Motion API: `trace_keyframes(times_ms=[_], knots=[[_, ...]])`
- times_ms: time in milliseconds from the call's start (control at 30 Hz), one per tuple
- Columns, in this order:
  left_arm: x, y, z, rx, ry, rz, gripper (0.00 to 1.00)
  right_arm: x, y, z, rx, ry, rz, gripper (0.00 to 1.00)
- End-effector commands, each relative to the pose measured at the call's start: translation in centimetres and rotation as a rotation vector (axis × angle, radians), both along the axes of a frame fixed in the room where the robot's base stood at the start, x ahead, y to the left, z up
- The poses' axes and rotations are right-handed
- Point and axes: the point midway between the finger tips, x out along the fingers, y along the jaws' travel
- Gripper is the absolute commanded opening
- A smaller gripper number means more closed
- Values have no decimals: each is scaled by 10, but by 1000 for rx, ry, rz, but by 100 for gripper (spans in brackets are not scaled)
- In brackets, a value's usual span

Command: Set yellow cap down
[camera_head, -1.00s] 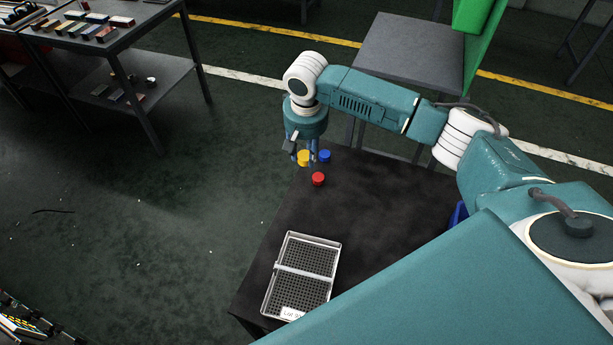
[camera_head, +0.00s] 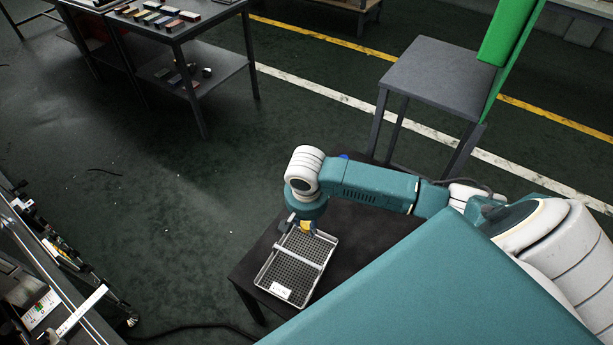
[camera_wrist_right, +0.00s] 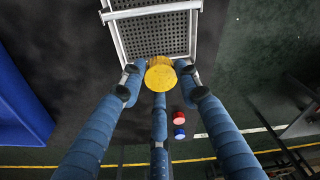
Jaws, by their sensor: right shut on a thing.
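The yellow cap (camera_head: 306,226) is held in my right gripper (camera_head: 301,224), whose fingers close around it. In the right wrist view the yellow cap (camera_wrist_right: 160,75) sits between the fingertips of my right gripper (camera_wrist_right: 158,80) and overlaps the near rim of the perforated metal tray (camera_wrist_right: 152,9). In the head view the gripper is at the far end of the tray (camera_head: 299,258). I cannot tell the cap's height above it. My left gripper is not in view.
The tray lies on a dark table (camera_head: 352,240). A red cap (camera_wrist_right: 177,117) and a blue cap (camera_wrist_right: 179,133) stand on the table away from the tray. A blue bin (camera_wrist_right: 22,105) is at the left in the wrist view. A grey table (camera_head: 437,72) stands behind.

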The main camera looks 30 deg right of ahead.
Motion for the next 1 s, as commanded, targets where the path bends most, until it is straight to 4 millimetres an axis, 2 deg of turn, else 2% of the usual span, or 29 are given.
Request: trace_keyframes(times_ms=[67,167,333,433,567,767,1000], knots=[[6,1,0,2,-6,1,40,-1,-1,-23,-2,3,-1,19],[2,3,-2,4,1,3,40,-1,0,-49,-2,3,1,19],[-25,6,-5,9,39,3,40,0,0,-82,-1,1,2,19],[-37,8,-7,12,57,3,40,0,0,-91,-1,-1,2,19],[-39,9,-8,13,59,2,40,0,0,-103,-2,1,3,19],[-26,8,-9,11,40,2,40,0,0,-129,-2,0,2,19],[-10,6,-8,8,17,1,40,0,0,-131,-1,-2,3,19]])
